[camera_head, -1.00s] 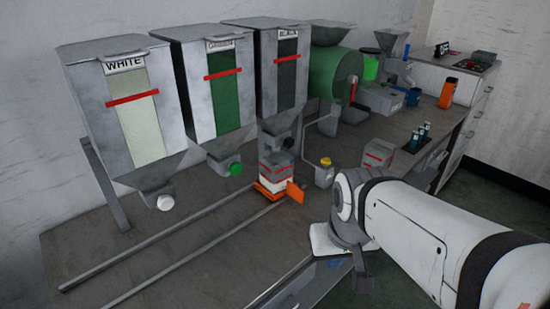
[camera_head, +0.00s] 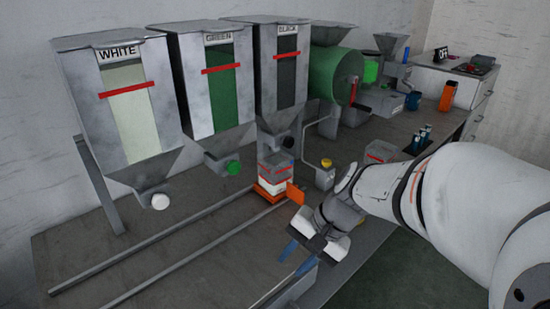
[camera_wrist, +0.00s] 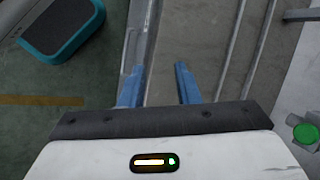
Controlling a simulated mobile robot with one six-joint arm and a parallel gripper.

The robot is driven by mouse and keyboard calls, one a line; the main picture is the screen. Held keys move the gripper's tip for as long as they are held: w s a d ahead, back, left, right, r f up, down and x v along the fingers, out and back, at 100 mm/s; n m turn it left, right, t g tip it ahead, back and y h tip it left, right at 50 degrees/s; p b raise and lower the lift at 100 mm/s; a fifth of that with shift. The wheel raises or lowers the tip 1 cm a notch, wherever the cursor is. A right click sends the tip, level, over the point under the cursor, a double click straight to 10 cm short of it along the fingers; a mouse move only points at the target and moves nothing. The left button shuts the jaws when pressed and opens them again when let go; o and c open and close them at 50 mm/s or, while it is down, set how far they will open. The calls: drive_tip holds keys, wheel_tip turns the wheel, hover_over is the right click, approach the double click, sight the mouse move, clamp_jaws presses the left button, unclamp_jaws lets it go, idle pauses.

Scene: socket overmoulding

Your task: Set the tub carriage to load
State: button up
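The tub carriage (camera_head: 264,193) is a low orange sled with an upright orange plate (camera_head: 295,195) at its right side. It sits on the rails below the black hopper (camera_head: 283,90). A tub (camera_head: 274,171), grey above with a red line and white below, stands upright on it. My gripper (camera_head: 298,258) is in front of the carriage, apart from it, near the table's front edge. Its two blue fingers are spread with nothing between them, as the wrist view (camera_wrist: 158,85) also shows. The carriage is not visible in the wrist view.
Two rails (camera_head: 165,261) run left past the green hopper (camera_head: 213,85) and white hopper (camera_head: 122,105). A grey box with a red line (camera_head: 379,153) stands right of my gripper. The table between the rails is clear. A teal-rimmed dark object (camera_wrist: 60,25) is on the floor.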

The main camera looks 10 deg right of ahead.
sight(304, 194)
drive_tip(key=w+a+f+m+t+y+b, duration=0.1)
drive_tip(key=w+f+m+t+y+b, duration=0.15)
drive_tip(key=w+m, duration=0.35)
drive_tip(key=w+f+m+t+y+b, duration=0.1)
drive_tip(key=w+f+m+y+b, duration=0.1)
drive_tip(key=w+m+y, duration=0.35)
drive_tip(key=w+d+f+m+t+h+b, duration=0.1)
drive_tip(key=w+d+m+t, duration=0.2)
drive_tip(key=w+d, duration=0.1)
drive_tip(key=w+d+f+m+t+h+b, duration=0.1)
drive_tip(key=w+d+f+m+t, duration=0.1)
drive_tip(key=w+d+m+t, duration=0.2)
drive_tip(key=w+d+f+m+t+h+b, duration=0.1)
drive_tip(key=w+d+f+m+t, duration=0.1)
drive_tip(key=w, duration=0.6)
drive_tip(key=shift+d+f+m+t+b, duration=0.15)
drive_tip(key=shift+d+m+t, duration=0.2)
drive_tip(key=shift+d+m, duration=0.1)
drive_tip(key=shift+d+f+m+t+b, duration=0.15)
drive_tip(key=shift+d+m+t, duration=0.15)
drive_tip(key=shift+d, duration=0.15)
drive_tip(key=shift+w, duration=0.2)
drive_tip(key=x, duration=0.7)
drive_tip(key=shift+w+a+r, duration=0.1)
drive_tip(key=shift+w, duration=0.05)
clamp_jaws()
